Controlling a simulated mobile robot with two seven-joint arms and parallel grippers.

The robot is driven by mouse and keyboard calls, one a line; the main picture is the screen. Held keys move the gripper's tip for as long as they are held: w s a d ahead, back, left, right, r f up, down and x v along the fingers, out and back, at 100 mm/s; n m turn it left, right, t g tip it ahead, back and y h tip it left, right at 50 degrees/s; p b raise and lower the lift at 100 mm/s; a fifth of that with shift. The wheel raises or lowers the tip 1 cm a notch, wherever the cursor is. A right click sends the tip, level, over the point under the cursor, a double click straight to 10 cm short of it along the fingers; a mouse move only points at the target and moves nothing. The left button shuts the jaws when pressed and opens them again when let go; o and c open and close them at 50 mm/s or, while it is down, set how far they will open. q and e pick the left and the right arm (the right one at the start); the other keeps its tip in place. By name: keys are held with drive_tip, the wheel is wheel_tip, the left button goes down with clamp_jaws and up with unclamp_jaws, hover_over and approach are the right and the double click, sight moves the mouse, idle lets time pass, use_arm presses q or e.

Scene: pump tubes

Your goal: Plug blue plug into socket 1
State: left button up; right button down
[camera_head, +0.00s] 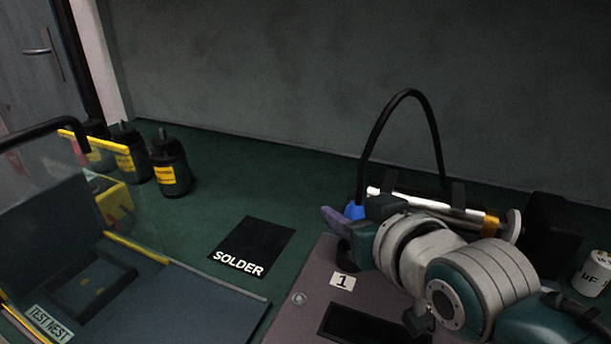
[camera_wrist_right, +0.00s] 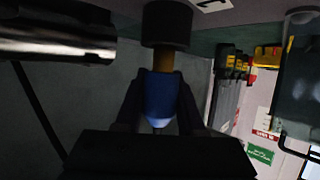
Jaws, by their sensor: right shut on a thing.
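The blue plug (camera_head: 354,210) shows beside the tip of my right gripper (camera_head: 352,222) in the head view. In the wrist view the blue plug (camera_wrist_right: 160,98) sits between the two dark fingers of my right gripper (camera_wrist_right: 160,110), which is shut on it. Its brass-coloured tip points at a black round socket (camera_wrist_right: 167,25) and appears in line with it; I cannot tell how far the tip goes in. In the head view the dark socket (camera_head: 346,254) is just above the label 1 (camera_head: 342,281), partly hidden by my gripper. My left gripper is not in view.
A black cable (camera_head: 408,92) arches up behind my right gripper. A silver tube (camera_head: 415,201) lies behind my wrist. A SOLDER mat (camera_head: 252,247) and the TEST NEST fixture (camera_head: 190,300) are left. Black bottles (camera_head: 170,168) stand at the back left. Green bench between is clear.

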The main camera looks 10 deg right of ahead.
drive_tip(key=shift+f+b, duration=0.8)
drive_tip(key=shift+f, duration=0.4)
drive_tip(key=shift+c, duration=2.2)
unclamp_jaws()
drive_tip(key=shift+r, duration=0.1)
drive_tip(key=shift+s+r, duration=0.2)
drive_tip(key=shift+s, duration=0.15)
drive_tip(key=p+v, duration=0.3)
drive_tip(key=v, duration=0.6)
drive_tip(key=shift+s, duration=0.1)
